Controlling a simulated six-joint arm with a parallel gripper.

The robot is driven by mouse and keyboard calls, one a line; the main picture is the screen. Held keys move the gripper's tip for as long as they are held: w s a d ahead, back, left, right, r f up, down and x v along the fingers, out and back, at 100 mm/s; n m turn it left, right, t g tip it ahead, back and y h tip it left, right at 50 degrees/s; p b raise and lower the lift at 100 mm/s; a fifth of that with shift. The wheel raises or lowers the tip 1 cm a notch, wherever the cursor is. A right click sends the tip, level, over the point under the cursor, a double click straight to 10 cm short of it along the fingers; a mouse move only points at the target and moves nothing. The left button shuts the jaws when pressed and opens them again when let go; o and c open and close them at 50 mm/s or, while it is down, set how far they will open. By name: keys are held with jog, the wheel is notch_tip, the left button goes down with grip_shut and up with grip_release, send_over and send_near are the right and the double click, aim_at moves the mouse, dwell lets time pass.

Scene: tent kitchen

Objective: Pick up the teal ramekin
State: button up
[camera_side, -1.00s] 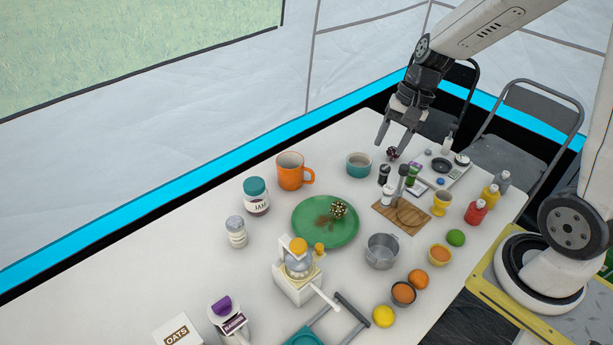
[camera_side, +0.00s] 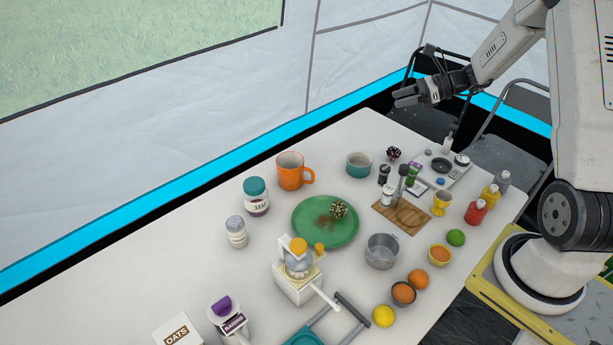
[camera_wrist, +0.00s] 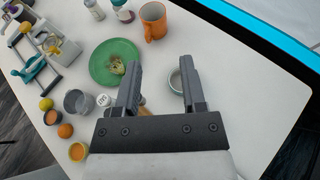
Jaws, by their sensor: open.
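The teal ramekin (camera_side: 358,165) stands upright on the white table, right of the orange mug, in the side view. In the wrist view the ramekin (camera_wrist: 175,80) shows between my fingers, partly hidden by the right one. My gripper (camera_side: 402,97) is raised beyond the table's far right end, above and to the right of the ramekin and apart from it. Its two fingers (camera_wrist: 160,90) are spread open in the wrist view, with nothing held.
An orange mug (camera_side: 291,172) and a green plate (camera_side: 311,232) stand near the ramekin. A wooden board (camera_side: 387,213) with shakers is to its right. A dark berry-like item (camera_side: 393,153) lies close by on the right. Bare table lies behind the ramekin.

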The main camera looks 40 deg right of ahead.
aim_at(359, 165)
notch_tip(359, 165, down, 20)
jog(key=shift+f, duration=0.1)
jog(key=shift+x, duration=1.3)
jog(key=shift+w+a, duration=0.1)
jog(key=shift+x, duration=2.45)
grip_shut()
